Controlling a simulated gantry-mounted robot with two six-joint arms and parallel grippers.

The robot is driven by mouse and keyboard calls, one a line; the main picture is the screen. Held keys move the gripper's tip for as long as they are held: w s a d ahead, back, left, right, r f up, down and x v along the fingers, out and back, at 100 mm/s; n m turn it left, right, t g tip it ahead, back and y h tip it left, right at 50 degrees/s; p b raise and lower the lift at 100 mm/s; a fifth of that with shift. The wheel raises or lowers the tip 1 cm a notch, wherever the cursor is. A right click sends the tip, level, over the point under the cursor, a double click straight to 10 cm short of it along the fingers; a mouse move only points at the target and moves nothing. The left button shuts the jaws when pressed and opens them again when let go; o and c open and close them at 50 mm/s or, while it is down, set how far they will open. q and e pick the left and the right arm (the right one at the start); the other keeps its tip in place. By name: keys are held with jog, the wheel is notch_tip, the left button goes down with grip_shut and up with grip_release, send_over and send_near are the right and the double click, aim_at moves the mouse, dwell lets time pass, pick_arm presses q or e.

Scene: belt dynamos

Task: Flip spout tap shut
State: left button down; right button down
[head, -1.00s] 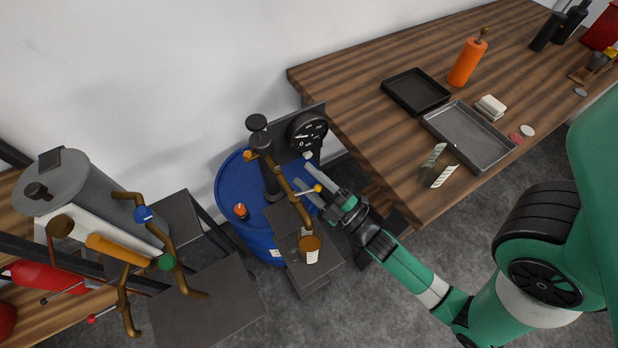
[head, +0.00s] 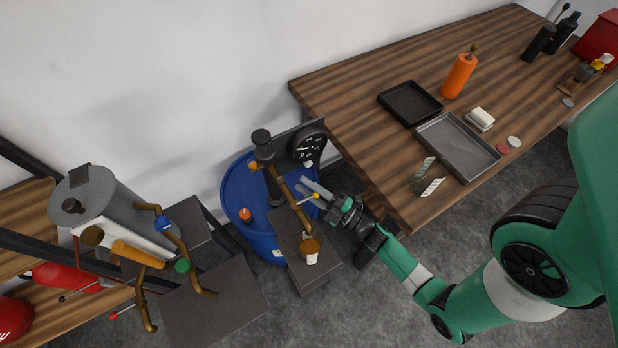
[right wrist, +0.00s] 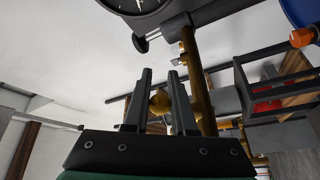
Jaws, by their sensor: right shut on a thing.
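The spout tap is a brass pipe (head: 291,201) running down from a black hand pump (head: 267,160) on the blue drum (head: 236,188). Its lever ends in a yellow ball knob (head: 316,195). My right gripper (head: 306,184) is at the lever, just right of the pipe. In the right wrist view the yellow knob (right wrist: 160,102) sits between the two fingers (right wrist: 161,78), which are shut on the lever. The brass pipe (right wrist: 205,105) stands just right of the fingers there. The lever's inner end is partly hidden. My left gripper is out of view.
A black dial gauge (head: 307,146) stands behind the tap, and an amber-topped container (head: 310,246) is under the spout. The wooden bench (head: 345,85) lies close to my right arm. A grey tank with brass pipes (head: 98,195) is at the left.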

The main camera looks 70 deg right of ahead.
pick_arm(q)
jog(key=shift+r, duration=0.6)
pick_arm(e)
jog(key=shift+w+r+n+y, duration=0.15)
jog(key=shift+w+n+y, duration=0.1)
jog(key=shift+n+y, duration=0.4)
jog(key=c, duration=0.7)
grip_release()
jog(key=shift+c, duration=0.2)
pick_arm(q)
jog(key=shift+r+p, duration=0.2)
jog(key=shift+p, duration=0.1)
pick_arm(e)
jog(key=v, duration=0.7)
jog(key=shift+s, duration=0.3)
